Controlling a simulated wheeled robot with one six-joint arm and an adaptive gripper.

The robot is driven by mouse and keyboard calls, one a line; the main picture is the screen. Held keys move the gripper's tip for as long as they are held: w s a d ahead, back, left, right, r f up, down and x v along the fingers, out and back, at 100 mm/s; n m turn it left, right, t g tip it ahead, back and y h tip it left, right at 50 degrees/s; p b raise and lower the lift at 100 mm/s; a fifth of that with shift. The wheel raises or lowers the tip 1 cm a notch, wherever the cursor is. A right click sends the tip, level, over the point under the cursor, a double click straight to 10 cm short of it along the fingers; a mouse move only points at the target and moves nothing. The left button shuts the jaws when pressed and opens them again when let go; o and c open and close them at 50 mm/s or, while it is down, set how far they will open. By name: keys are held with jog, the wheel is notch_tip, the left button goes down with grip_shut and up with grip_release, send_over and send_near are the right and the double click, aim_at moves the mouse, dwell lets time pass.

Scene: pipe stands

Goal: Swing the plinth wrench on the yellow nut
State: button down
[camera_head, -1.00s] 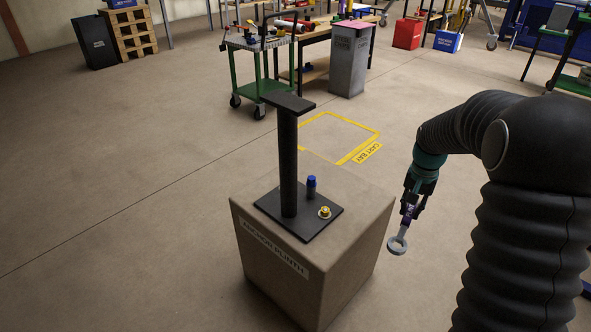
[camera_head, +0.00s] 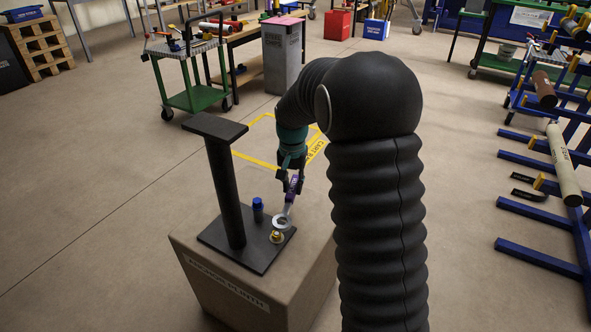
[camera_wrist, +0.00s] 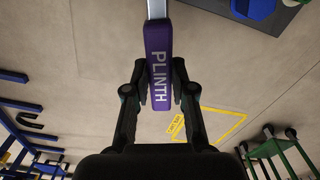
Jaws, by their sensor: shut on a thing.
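The plinth wrench (camera_head: 289,199) has a purple handle and a grey ring end. My gripper (camera_head: 290,178) is shut on its handle, and the word PLINTH shows on the handle (camera_wrist: 160,70) in the wrist view. The ring hangs down near the yellow nut (camera_head: 276,237), just above and to the right of it in the head view. I cannot tell whether the ring touches the nut. The nut sits on a silver washer on the black base plate (camera_head: 222,242). In the wrist view the ring end is out of frame.
The plate lies on the anchor plinth (camera_head: 300,270). A black post (camera_head: 225,185) with a flat top stands left of the nut. A blue-capped bottle (camera_head: 257,209) stands close behind the nut. A blue pipe rack (camera_head: 540,215) stands at the right. Floor on the left is clear.

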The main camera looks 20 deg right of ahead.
jog(key=d+r+m, duration=0.1)
jog(key=m, duration=0.1)
jog(key=s+d+r+m, duration=0.1)
jog(key=m, duration=0.1)
jog(key=shift+s+r, duration=0.15)
jog(key=shift+a, duration=0.1)
jog(key=shift+f+b, duration=1.35)
jog(key=shift+f, duration=1.2)
jog(key=c, duration=1.8)
grip_release()
jog(key=shift+c, duration=0.2)
jog(key=shift+p, duration=0.3)
grip_shut()
